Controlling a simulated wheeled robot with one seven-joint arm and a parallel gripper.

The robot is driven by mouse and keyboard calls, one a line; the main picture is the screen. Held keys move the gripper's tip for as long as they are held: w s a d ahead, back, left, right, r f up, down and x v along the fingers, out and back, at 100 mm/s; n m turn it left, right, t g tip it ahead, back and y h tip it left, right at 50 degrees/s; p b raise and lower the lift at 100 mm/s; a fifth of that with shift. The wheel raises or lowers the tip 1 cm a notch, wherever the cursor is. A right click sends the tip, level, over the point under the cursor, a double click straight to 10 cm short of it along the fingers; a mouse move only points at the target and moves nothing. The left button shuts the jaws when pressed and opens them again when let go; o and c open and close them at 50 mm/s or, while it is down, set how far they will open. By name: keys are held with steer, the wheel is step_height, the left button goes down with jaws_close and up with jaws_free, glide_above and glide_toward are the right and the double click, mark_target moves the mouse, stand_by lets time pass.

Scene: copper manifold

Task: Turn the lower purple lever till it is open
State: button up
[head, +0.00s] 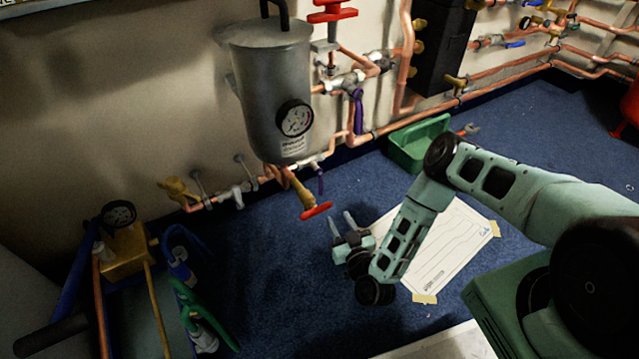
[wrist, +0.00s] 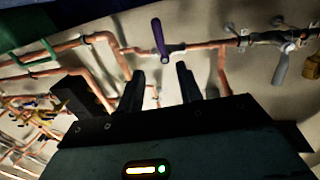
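The lower purple lever (head: 320,182) hangs below a copper pipe near the floor, under the grey tank, in the head view. In the wrist view, which looks turned over, the purple lever (wrist: 158,38) stands across its pipe, roughly at right angles to it. My gripper (head: 341,222) is low over the floor, to the lower right of this lever and apart from it. In the wrist view my gripper (wrist: 161,72) shows two spread fingers with nothing between them; the lever lies beyond the tips. An upper purple lever (head: 359,110) hangs higher on the right.
A red-handled brass valve (head: 314,210) sticks out close to the left of my gripper. The grey tank (head: 272,90) with a gauge is above. A green bin (head: 418,143) stands at the wall to the right. A taped paper sheet (head: 450,250) lies on the blue floor.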

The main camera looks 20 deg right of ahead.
mark_target(322, 187)
steer(key=w+b, duration=0.2)
steer(key=w, duration=0.2)
steer(key=w+b, duration=0.2)
steer(key=w, duration=0.3)
steer(key=w+a+b, duration=0.1)
steer(key=w+b, duration=0.2)
steer(key=w, duration=0.2)
steer(key=shift+w+f, duration=0.15)
steer(key=shift+w, duration=0.6)
jaws_close()
